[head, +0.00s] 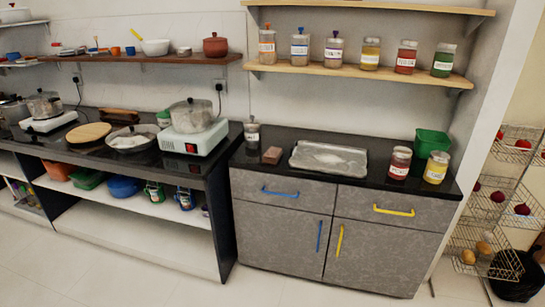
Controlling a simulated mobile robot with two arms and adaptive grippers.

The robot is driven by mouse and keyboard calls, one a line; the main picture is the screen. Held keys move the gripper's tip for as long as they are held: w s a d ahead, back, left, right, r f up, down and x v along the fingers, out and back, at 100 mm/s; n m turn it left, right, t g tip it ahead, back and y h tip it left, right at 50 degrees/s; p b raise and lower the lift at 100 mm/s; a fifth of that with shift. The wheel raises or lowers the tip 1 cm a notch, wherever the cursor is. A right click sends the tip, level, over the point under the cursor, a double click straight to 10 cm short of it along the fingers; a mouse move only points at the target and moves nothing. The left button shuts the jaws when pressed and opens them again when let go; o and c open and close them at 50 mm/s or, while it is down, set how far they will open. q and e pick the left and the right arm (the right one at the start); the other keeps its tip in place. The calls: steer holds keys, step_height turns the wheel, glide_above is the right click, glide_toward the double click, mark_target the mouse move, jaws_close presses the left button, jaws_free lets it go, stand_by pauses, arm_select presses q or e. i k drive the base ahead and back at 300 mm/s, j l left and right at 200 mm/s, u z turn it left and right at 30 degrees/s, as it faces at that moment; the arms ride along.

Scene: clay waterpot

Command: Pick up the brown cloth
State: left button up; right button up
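A small brown, block-like item (272,155) lies flat on the black counter, left of the metal tray (328,158). It may be the folded brown cloth, but it is too small to tell its material. Another dark brown item (118,115) lies at the back of the left counter, behind the pan; I cannot tell what it is. Neither of my grippers shows in the head view.
A jar (252,133) stands behind and left of the small brown item. Jars (399,162) and a green bin (430,145) stand on the right. A pot on a white stove (193,138) is to the left. The floor (290,288) in front is clear.

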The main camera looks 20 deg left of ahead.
mark_target(274, 154)
steer(key=i+l+u, duration=0.2)
steer(key=i, duration=0.35)
steer(key=i+l+u, duration=0.25)
steer(key=i, duration=0.25)
steer(key=i+l+u, duration=0.2)
steer(key=i, duration=0.3)
